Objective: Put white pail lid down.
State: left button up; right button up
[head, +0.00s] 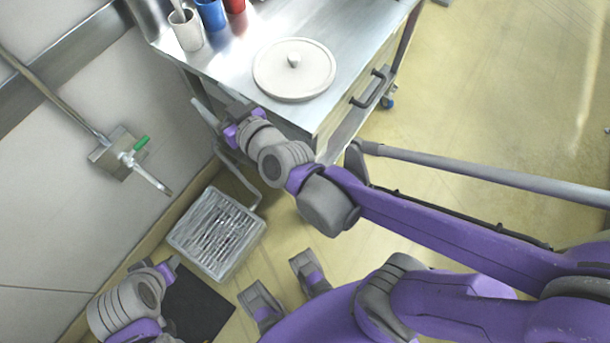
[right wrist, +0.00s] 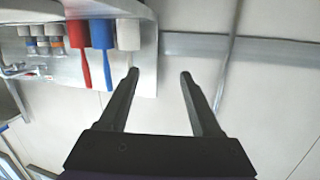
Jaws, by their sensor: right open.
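The white pail lid (head: 294,68), a round disc with a small knob in its middle, lies flat on the steel cart top (head: 345,25), knob up. My right gripper (head: 220,108) is at the cart's near left edge, left of and below the lid in the head view, apart from it. In the right wrist view its two fingers (right wrist: 159,74) are spread with nothing between them, and the lid does not show there. My left gripper (head: 172,264) is low at the lower left, far from the lid; its finger opening is not clear.
White (head: 187,30), blue (head: 211,14) and red (head: 234,5) cups stand at the cart's back left. A black handle (head: 370,88) juts from the cart's side.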

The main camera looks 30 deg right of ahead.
jog(key=s+d+f+g+h, duration=0.1)
jog(key=s+d+f+g, duration=0.2)
jog(key=s+f, duration=0.2)
jog(key=s+d+f+m+g+h, duration=0.1)
jog(key=s+d+f+g, duration=0.2)
jog(key=s, duration=0.4)
jog(key=s+d+f+g, duration=0.3)
jog(key=s+f+g, duration=0.2)
jog(key=s+f, duration=0.2)
jog(key=shift+f+h, duration=0.2)
jog(key=shift+h, duration=0.2)
jog(key=shift+s, duration=0.1)
